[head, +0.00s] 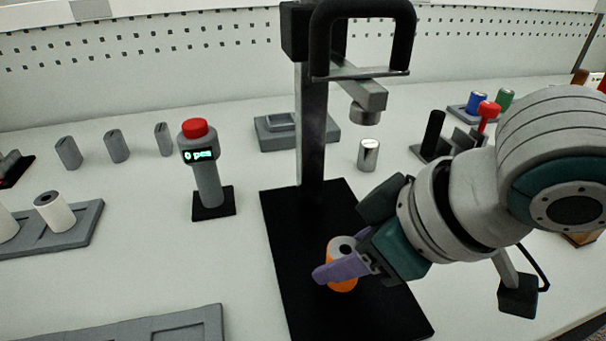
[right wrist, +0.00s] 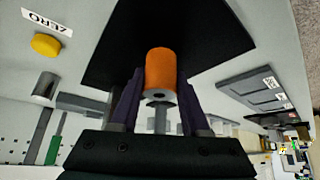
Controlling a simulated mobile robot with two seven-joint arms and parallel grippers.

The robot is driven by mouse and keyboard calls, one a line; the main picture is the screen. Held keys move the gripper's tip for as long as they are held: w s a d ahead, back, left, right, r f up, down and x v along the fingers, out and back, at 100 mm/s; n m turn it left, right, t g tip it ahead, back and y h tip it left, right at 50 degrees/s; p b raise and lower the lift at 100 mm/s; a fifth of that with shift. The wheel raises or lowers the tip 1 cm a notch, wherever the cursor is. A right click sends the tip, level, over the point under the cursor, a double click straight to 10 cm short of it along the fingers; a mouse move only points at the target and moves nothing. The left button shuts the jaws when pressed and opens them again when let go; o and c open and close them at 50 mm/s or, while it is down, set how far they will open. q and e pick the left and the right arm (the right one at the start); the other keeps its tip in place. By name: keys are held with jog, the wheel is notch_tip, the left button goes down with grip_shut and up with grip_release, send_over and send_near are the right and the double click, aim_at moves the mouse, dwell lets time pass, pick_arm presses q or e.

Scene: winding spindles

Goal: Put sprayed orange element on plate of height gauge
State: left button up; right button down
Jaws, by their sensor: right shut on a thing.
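The orange element (head: 343,284) is a short cylinder with a hole in its end. My right gripper (head: 338,268), with purple fingers, is shut on it over the black plate of the height gauge (head: 287,240). In the right wrist view the orange element (right wrist: 160,70) sits between the two fingers, with the black plate (right wrist: 205,35) behind it. I cannot tell whether the element touches the plate. The gauge's column (head: 313,130) rises from the back of the plate, and its measuring head (head: 365,113) hangs well above. My left gripper is not in view.
A silver cylinder (head: 368,155) stands behind the plate, and a grey tray (head: 297,132) lies farther back. A red-topped counter reading "0 pcs" (head: 205,170) stands left of the plate. White spools (head: 55,212) stand in a grey holder at the left. The table between is clear.

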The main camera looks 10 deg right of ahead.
jog(key=shift+c, duration=1.9)
grip_release()
jog(key=shift+r, duration=0.25)
jog(key=p+v, duration=0.3)
jog(key=v, duration=0.8)
jog(key=s+a, duration=0.2)
jog(key=a, duration=0.2)
jog(key=s+d+f+m+g+h, duration=0.1)
jog(key=s+d+f+m+h, duration=0.2)
jog(key=s+d+f+m, duration=0.2)
jog(key=s+d+f, duration=0.1)
jog(key=s+d, duration=0.2)
jog(key=s, duration=0.1)
jog(key=shift+s+d+f+g+h, duration=0.2)
jog(key=shift+d+f+g+h, duration=0.1)
jog(key=shift+d+g, duration=0.1)
